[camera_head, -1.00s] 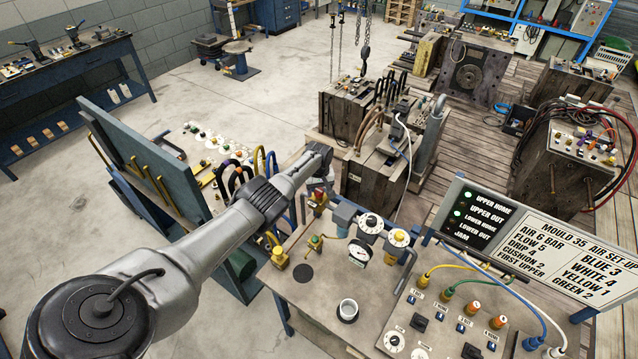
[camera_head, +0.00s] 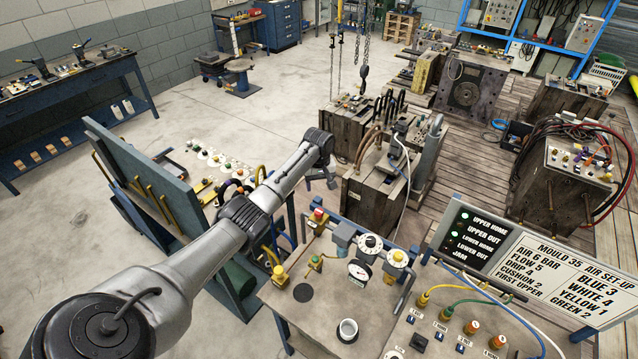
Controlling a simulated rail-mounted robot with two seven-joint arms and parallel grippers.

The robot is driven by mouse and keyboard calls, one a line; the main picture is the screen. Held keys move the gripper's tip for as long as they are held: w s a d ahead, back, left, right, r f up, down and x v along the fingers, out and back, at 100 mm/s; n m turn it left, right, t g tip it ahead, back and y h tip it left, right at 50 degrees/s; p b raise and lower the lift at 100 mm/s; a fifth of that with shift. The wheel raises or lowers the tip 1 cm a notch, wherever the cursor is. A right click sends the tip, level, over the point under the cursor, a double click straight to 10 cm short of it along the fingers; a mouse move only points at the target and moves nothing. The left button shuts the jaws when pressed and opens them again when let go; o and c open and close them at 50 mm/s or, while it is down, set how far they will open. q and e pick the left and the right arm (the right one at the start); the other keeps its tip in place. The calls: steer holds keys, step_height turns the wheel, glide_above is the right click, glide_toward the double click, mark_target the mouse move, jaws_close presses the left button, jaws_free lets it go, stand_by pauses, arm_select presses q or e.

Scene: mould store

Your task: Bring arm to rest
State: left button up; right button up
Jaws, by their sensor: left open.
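My left arm reaches in from the lower left and up across the view. My left gripper (camera_head: 321,179) is at its end, small and partly hidden by the wrist. It is open and hangs over the floor gap between the bench and the wooden-sided mould blocks. I see nothing held in it. My right gripper is not in view.
A blue upright panel (camera_head: 140,170) stands left of the arm. A mould block (camera_head: 372,200) is close right of the gripper. Open floor lies behind.

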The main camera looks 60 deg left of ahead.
arm_select(q)
steer(key=shift+r, duration=0.15)
stand_by(0.7)
steer(key=w+d+r+m+t+y, duration=0.25)
steer(key=w+r+m, duration=0.2)
steer(key=r, duration=0.35)
steer(key=w+d+r+m+t+y, duration=0.25)
steer(key=r+m, duration=0.35)
steer(key=r, duration=0.3)
steer(key=s+d+f+m+t+h, duration=0.1)
steer(key=s+d+m+t, duration=0.25)
steer(key=d, duration=0.75)
steer(key=s+d+f+m+t, duration=0.15)
steer(key=s+d, duration=0.25)
steer(key=d, duration=0.8)
steer(key=s+d+f+g+h, duration=0.1)
steer(key=s+d+f+g, duration=0.1)
steer(key=s+d+f, duration=0.2)
steer(key=s+d+f+g+h, duration=0.1)
steer(key=s+d+f, duration=0.3)
steer(key=s+f, duration=0.6)
steer(key=s+d+f+g+h, duration=0.2)
steer(key=s+f, duration=0.5)
steer(key=s, duration=1)
steer(key=d+g, duration=0.1)
steer(key=d, duration=0.1)
steer(key=shift+s+d+f, duration=0.2)
steer(key=shift+d, duration=0.15)
